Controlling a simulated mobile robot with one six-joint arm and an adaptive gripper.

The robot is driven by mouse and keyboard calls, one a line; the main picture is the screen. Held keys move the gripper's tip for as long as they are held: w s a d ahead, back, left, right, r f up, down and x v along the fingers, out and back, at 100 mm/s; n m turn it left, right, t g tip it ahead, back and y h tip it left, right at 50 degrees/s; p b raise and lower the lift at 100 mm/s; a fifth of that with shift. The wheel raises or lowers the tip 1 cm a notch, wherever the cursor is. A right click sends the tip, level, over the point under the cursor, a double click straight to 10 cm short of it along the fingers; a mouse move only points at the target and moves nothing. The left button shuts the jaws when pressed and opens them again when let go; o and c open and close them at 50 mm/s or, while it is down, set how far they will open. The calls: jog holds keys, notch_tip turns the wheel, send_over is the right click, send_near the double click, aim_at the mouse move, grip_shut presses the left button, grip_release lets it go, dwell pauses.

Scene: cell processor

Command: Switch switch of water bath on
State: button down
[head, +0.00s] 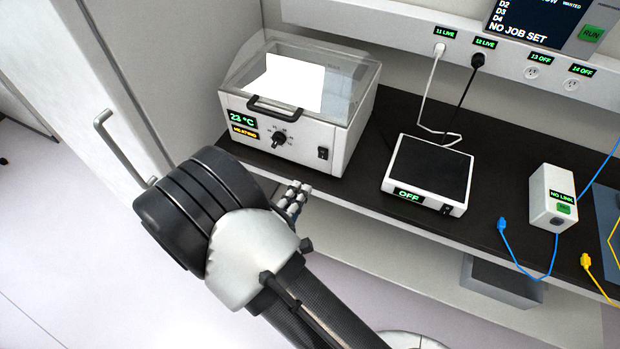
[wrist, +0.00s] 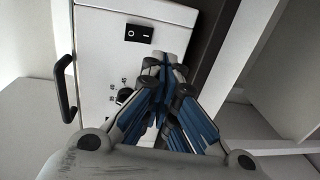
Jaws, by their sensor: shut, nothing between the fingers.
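The water bath (head: 302,146) is a white box with a clear lid at the back left of the dark bench. Its display (head: 242,119) reads 23 °C, with an orange label that seems to read HEATING. A dial (head: 279,138) sits mid-front. The black rocker switch (head: 322,153) is at the front's right end; it also shows in the wrist view (wrist: 138,34), with O and I marks. I cannot tell which side is pressed. My gripper (head: 293,197) is shut and empty in front of the bath, below the switch. In the wrist view its fingertips (wrist: 165,65) appear near the switch, apparently apart from it.
The bath's lid handle (head: 275,106) juts out in front. A black-topped device (head: 430,168) reading OFF stands to the right, with cables to the wall sockets. A NO LINK box (head: 552,198) stands farther right. Bare bench lies between bath and device.

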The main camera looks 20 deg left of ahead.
jog(key=shift+s+a+f, duration=0.1)
jog(key=shift+s+f, duration=0.05)
jog(key=shift+s, duration=0.65)
jog(key=shift+s+a+f, duration=0.1)
jog(key=shift+s, duration=0.7)
jog(key=shift+s+a+f, duration=0.1)
jog(key=shift+s+f, duration=0.05)
jog(key=shift+s, duration=0.65)
jog(key=shift+r, duration=0.1)
jog(key=w+d+r+m+g+h, duration=0.2)
jog(key=d+r+m+g+h, duration=0.4)
jog(key=d, duration=0.5)
jog(key=w+d+r+m+g+h, duration=0.25)
jog(key=d+r, duration=0.45)
jog(key=d, duration=0.4)
jog(key=s+d+r+m+g+y, duration=0.3)
jog(key=s+d, duration=0.3)
jog(key=s+d+r+m+g+y, duration=0.3)
jog(key=s+d+m+g, duration=0.15)
jog(key=s, duration=0.25)
jog(key=shift+s+a+r+m+t+y+b, duration=0.15)
jog(key=shift+s+r+t+y, duration=0.25)
jog(key=shift+r+t+y, duration=0.3)
jog(key=shift+s+a+r+m+t+y+b, duration=0.1)
jog(key=shift+s+r+m+t+y, duration=0.1)
jog(key=shift+s+r+t+y, duration=0.4)
jog(key=shift+s+a+r+m+t+y+b, duration=0.15)
jog(key=shift+s+r+t+y, duration=0.1)
jog(key=shift+r+t+y, duration=0.55)
